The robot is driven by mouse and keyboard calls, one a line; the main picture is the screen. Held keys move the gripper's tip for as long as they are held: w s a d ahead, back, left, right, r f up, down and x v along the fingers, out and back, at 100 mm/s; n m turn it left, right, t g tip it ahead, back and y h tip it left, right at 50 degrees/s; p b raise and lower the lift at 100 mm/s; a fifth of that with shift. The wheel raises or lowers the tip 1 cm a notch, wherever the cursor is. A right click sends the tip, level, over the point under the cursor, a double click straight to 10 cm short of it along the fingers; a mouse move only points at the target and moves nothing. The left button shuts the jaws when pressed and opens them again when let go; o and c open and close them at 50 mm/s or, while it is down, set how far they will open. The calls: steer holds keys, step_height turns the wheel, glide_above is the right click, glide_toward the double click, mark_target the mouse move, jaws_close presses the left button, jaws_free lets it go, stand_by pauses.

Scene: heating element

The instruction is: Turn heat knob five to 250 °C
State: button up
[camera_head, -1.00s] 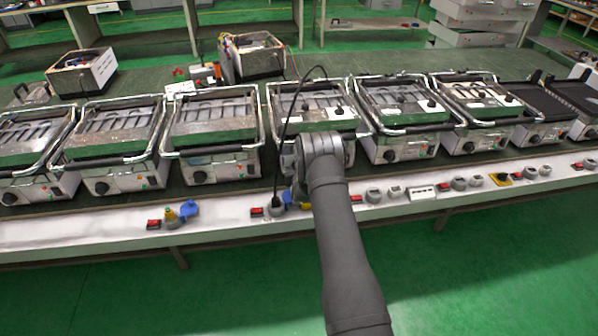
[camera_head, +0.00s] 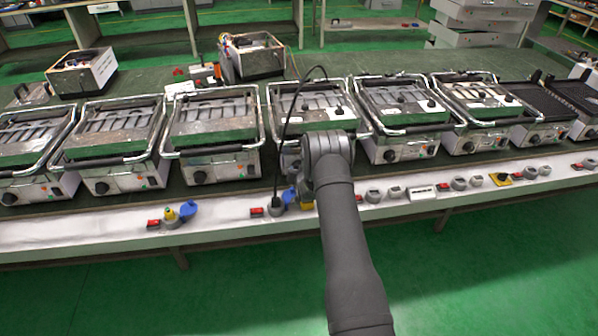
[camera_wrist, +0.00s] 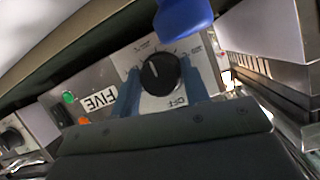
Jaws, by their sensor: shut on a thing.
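Heat knob five (camera_wrist: 158,78), round and black with a white pointer line, shows in the wrist view on a white dial plate of a metal front panel. A white label reading FIVE (camera_wrist: 97,102) appears flipped beside it. The two blue fingers of my gripper (camera_wrist: 160,70) stand on either side of the knob and are shut on it. The pointer is toward the top of the picture; the dial's numbers are too small to read. In the head view, my wrist (camera_head: 326,152) hides the knob and much of the front of its grill (camera_head: 310,100).
A green lamp (camera_wrist: 68,97) and an orange one (camera_wrist: 84,121) sit beside the label. A blue piece (camera_wrist: 183,16) hangs over the dial's upper edge. Similar grills (camera_head: 213,125) stand close on both sides. Switches and sockets line the white bench edge (camera_head: 90,232).

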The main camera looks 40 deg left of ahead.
steer(key=m+g+y, duration=0.1)
steer(key=m+y, duration=0.1)
steer(key=m, duration=0.1)
steer(key=shift+d+m+g, duration=0.1)
steer(key=shift+m+g, duration=0.3)
stand_by(0.5)
steer(key=o, duration=1)
steer(key=v, duration=1.7)
steer(key=shift+d+f, duration=0.1)
steer(key=shift+d, duration=0.15)
